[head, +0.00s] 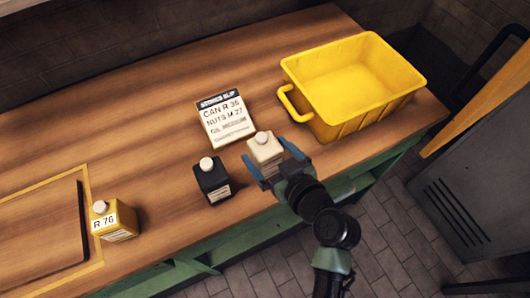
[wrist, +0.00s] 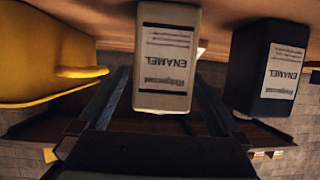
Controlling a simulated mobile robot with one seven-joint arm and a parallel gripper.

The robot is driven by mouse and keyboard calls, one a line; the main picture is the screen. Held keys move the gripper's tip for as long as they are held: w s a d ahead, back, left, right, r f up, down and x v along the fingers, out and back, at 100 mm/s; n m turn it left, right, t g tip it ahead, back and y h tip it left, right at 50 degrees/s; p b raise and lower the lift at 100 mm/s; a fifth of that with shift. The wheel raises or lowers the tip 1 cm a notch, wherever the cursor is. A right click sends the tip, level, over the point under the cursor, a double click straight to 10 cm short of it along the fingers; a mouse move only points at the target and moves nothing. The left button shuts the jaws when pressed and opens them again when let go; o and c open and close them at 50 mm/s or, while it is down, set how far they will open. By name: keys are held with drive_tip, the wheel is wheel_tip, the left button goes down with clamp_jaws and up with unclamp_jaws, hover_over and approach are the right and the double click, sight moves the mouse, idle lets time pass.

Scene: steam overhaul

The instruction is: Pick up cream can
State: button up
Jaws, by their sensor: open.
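The cream can (head: 265,149) stands on the wooden bench, right of the black can, with a pale round cap on top. In the wrist view the cream can (wrist: 165,60) appears upside down with an "ENAMEL" label facing me. My gripper (head: 269,166) is open, with one blue finger on each side of the cream can in the head view. In the wrist view the fingers (wrist: 160,95) also lie left and right of the can. I cannot tell whether either finger touches it.
The black can (head: 212,180) stands close to the left. A yellow bin (head: 345,120) is behind to the right. A yellow can (head: 115,220) stands far left by a framed board (head: 40,225). The bench's front edge is near.

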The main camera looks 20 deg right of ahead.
drive_tip(key=x, duration=0.4)
drive_tip(key=shift+a+f+p, duration=0.15)
drive_tip(key=shift+f+p, duration=0.1)
drive_tip(key=shift+p, duration=0.05)
drive_tip(key=shift+r, duration=0.1)
clamp_jaws()
